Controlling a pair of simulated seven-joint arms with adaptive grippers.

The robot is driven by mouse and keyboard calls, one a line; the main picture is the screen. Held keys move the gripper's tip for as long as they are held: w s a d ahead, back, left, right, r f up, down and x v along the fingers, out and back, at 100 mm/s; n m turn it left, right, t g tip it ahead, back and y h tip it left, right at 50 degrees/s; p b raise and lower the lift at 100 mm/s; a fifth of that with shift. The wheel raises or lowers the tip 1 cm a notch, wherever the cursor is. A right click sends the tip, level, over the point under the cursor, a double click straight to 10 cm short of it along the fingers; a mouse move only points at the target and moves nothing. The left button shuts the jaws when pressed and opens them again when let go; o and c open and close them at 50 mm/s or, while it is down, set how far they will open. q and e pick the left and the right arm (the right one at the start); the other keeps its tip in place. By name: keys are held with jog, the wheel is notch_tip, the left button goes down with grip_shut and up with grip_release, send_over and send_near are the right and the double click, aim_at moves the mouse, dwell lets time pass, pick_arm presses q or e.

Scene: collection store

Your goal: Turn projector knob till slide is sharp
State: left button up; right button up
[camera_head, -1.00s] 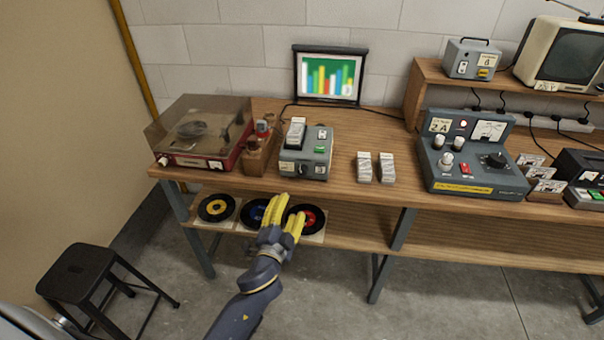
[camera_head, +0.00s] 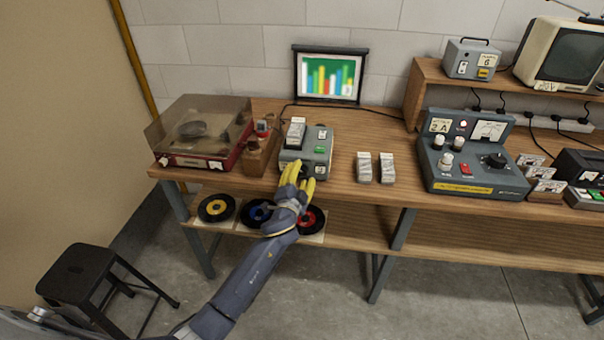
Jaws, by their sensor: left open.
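The slide projector (camera_head: 318,152) is a grey-green box on the wooden bench, with a slide stack (camera_head: 295,133) on top and a green button. Its dark front knob (camera_head: 304,168) is partly hidden by my left gripper. The screen (camera_head: 329,76) behind it shows coloured bars on green, with blurred edges. My left gripper (camera_head: 298,176), with yellow fingers, is open at the projector's front, its fingertips close to the knob. I cannot tell whether they touch it. My right gripper is not in view.
A record player (camera_head: 203,133) with a clear lid stands left of the projector, with a wooden holder (camera_head: 260,152) between them. Two white slide boxes (camera_head: 375,168) stand to the right, then a grey control panel (camera_head: 470,160). Records (camera_head: 216,208) lie on the lower shelf.

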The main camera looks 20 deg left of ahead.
pick_arm(q)
jog(key=shift+w, duration=0.45)
grip_shut()
